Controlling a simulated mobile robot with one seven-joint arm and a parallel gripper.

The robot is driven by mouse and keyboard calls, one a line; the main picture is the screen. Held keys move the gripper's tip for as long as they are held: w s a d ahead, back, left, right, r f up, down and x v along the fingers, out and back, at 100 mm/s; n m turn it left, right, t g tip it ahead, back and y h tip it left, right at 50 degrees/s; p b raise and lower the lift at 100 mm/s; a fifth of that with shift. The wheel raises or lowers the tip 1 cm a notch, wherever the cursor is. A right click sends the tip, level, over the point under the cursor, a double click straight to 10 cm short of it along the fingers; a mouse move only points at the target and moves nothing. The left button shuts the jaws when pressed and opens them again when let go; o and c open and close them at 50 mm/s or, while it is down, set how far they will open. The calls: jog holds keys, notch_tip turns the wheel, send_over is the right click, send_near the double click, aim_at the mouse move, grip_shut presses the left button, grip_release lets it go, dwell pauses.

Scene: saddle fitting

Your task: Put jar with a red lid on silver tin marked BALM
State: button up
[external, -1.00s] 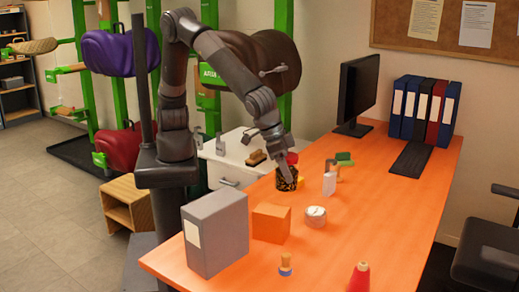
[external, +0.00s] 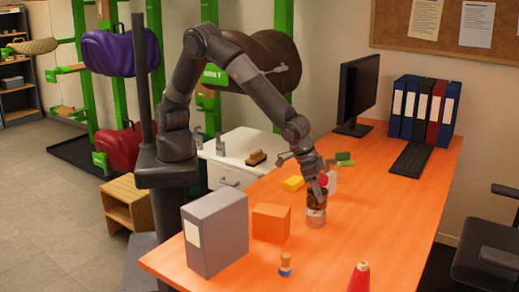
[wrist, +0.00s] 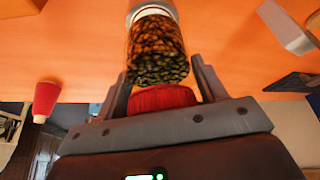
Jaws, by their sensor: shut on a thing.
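The jar (external: 317,200) has dark, mottled brown contents and a red lid (external: 323,181). My gripper (external: 321,183) is shut on it near the lid and points down over the orange table. The silver tin (external: 316,218) stands on the table directly below the jar, and the jar looks upright over it. In the wrist view the jar (wrist: 157,50) lies between my fingers and the tin's rim (wrist: 150,12) shows beyond its base. I cannot tell if jar and tin touch. The tin's marking is not readable.
An orange box (external: 271,223) and a grey binder (external: 215,235) stand to the left. A wooden-topped blue item (external: 285,265) and a red cone (external: 359,277) are at the front.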

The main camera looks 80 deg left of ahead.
jog(key=shift+f, duration=0.7)
jog(key=o, duration=1.3)
jog(key=shift+f, duration=0.2)
jog(key=shift+o, duration=0.2)
jog(key=v, duration=1.2)
jog(key=shift+r, duration=0.2)
